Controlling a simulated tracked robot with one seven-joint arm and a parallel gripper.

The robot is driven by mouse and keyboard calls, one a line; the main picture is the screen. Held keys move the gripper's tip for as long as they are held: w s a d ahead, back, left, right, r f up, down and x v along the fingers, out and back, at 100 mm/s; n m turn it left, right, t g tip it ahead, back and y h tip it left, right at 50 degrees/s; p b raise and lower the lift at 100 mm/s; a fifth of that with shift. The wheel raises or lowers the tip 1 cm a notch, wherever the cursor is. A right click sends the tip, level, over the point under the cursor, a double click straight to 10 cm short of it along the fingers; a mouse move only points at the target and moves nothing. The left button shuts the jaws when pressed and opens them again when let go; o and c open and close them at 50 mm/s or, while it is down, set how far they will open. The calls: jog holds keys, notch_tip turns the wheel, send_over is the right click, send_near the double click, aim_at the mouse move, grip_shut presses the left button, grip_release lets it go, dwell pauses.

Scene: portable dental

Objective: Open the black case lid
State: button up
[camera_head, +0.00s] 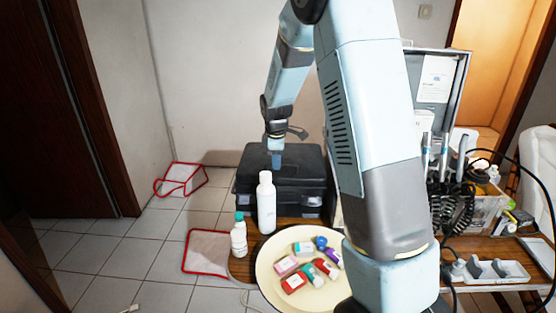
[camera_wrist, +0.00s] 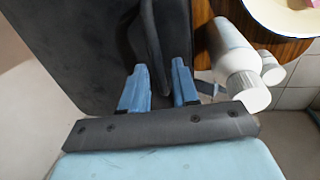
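The black case (camera_head: 283,180) sits shut on the wooden table, at the middle of the head view. It fills much of the upper wrist view as a dark surface (camera_wrist: 80,45). My gripper (camera_head: 277,160) points down at the top of the case. In the wrist view my gripper (camera_wrist: 160,82) has its two blue fingers apart, with a dark ridge of the case (camera_wrist: 151,40) running down towards the gap between them. I cannot tell whether the fingers touch the case.
A tall white bottle (camera_head: 266,205) and a smaller white bottle (camera_head: 239,238) stand in front of the case. A cream plate (camera_head: 272,285) with several small boxes is nearer. Equipment with black coiled cords (camera_head: 452,208) stands to the right. The wall is behind.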

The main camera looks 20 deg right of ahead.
grip_shut()
